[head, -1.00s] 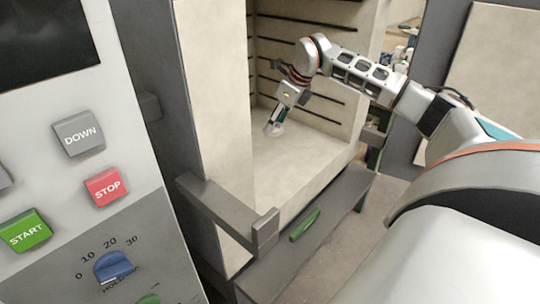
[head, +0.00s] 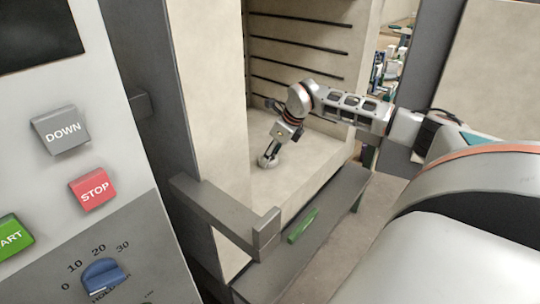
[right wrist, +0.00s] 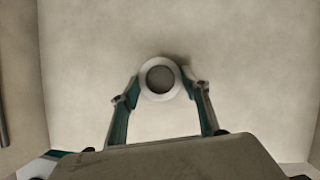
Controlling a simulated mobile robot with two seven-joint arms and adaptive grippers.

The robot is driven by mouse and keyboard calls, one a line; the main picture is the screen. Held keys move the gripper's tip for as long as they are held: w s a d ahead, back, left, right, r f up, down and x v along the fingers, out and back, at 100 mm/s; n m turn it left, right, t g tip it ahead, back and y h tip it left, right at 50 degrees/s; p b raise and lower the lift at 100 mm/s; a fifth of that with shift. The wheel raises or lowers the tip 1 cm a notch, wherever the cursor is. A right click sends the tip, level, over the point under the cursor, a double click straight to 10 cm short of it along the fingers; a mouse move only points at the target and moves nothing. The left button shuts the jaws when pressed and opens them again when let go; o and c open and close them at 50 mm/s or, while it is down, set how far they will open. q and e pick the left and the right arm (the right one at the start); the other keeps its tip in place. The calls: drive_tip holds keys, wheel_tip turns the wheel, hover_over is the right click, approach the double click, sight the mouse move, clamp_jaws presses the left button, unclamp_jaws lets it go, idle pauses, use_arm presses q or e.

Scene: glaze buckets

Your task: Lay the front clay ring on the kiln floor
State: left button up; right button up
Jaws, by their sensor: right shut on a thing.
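The clay ring is a small pale ring with a dark round hole. In the right wrist view the clay ring (right wrist: 160,96) sits between the two fingertips of my right gripper (right wrist: 160,82), which is shut on it. In the head view my right gripper (head: 271,153) reaches down inside the kiln with the ring (head: 266,163) at its tips, low over the pale kiln floor (head: 310,155). I cannot tell whether the ring touches the floor. My left gripper is not in view.
The kiln's back wall (head: 300,65) has dark horizontal slots. A grey latch bar (head: 225,215) juts out at the front left of the opening. A control panel with a red STOP button (head: 93,188) stands at the left. The floor around the ring looks clear.

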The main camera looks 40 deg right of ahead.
drive_tip(key=shift+f, duration=0.1)
drive_tip(key=o, duration=1.1)
drive_tip(key=shift+r, duration=0.35)
drive_tip(key=shift+p+v, duration=0.9)
drive_tip(key=shift+v, duration=5)
drive_tip(key=shift+s+f, duration=0.1)
drive_tip(key=shift+s, duration=0.05)
